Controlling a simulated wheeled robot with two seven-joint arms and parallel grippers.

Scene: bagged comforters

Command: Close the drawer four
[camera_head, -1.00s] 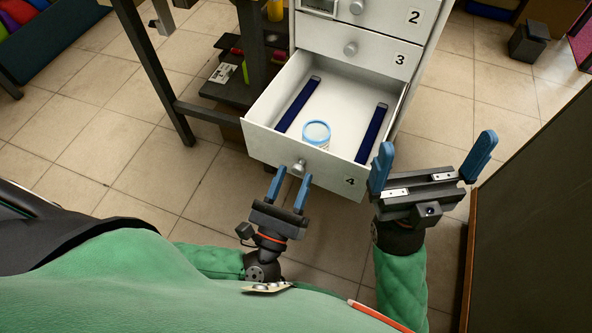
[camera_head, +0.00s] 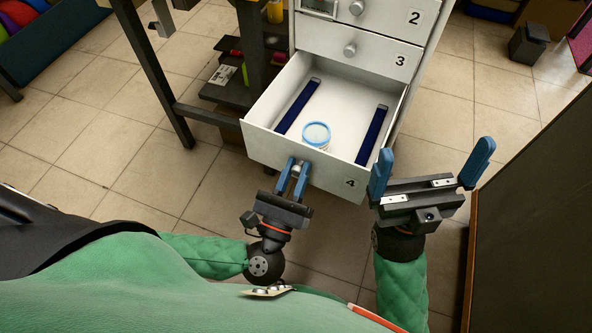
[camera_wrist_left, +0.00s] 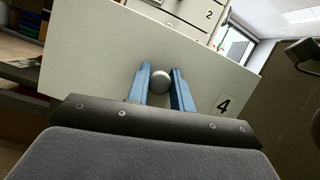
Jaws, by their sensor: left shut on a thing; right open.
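Drawer four (camera_head: 262,146) is the white bottom drawer, pulled open, with the number 4 on its front. Its round knob (camera_wrist_left: 160,82) is between the blue fingers of my left gripper (camera_head: 297,168), which is shut on it. The left wrist view also shows the left gripper (camera_wrist_left: 162,84) around the knob at the drawer front. A clear container with a blue rim (camera_head: 316,134) and two dark blue bars (camera_head: 298,106) are inside the drawer. My right gripper (camera_head: 430,168) is open and empty, to the right of the drawer front.
Closed drawer three (camera_head: 368,52) and drawer two (camera_head: 385,14) are above. A dark table frame (camera_head: 165,85) and shelf stand left of the cabinet. A dark panel (camera_head: 530,220) rises at the right. Tiled floor is clear around the drawer.

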